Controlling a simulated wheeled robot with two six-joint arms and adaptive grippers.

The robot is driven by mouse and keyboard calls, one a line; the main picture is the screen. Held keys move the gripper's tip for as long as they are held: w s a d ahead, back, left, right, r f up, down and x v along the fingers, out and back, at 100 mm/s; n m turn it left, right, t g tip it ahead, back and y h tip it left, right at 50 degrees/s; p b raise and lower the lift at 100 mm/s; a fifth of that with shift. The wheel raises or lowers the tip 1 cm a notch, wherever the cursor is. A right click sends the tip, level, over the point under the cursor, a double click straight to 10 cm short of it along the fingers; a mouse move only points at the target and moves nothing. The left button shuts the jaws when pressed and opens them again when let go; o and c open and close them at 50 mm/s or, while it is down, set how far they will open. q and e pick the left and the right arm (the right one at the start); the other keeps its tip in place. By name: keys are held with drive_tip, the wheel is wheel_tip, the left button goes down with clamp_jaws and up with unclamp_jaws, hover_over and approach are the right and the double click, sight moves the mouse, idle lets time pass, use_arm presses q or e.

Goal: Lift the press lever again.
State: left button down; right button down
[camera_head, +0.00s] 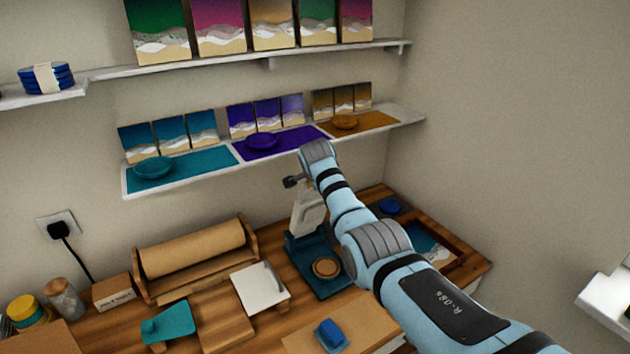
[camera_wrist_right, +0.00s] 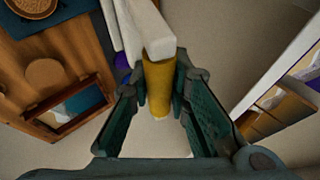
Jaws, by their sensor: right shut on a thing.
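The press (camera_head: 308,215) stands at the back of the bench, with a white upright column and a teal base. A round wooden-looking disc (camera_head: 326,267) lies on its base. In the right wrist view, the press lever is a white bar (camera_wrist_right: 159,45) with a mustard grip (camera_wrist_right: 159,85). My right gripper (camera_wrist_right: 160,100) has its teal fingers on both sides of that grip and is shut on it. In the head view my right arm reaches up above the press, and the lever grip cannot be made out there. My left gripper is not in view.
Shelves with colored mats and panels, including a teal dish (camera_head: 153,168), hang behind the press. A wooden roll holder (camera_head: 195,258), a white board (camera_head: 260,287) and a teal tool (camera_head: 168,325) stand left of it. A wooden-framed tray (camera_head: 437,246) lies right.

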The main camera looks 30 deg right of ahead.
drive_tip(key=shift+w+d+r, duration=0.15)
drive_tip(key=shift+r, duration=0.2)
drive_tip(key=c, duration=1.7)
unclamp_jaws()
drive_tip(key=shift+o, duration=1.1)
drive_tip(key=shift+f, duration=0.15)
drive_tip(key=v, duration=1.2)
drive_tip(key=shift+d+f, duration=0.1)
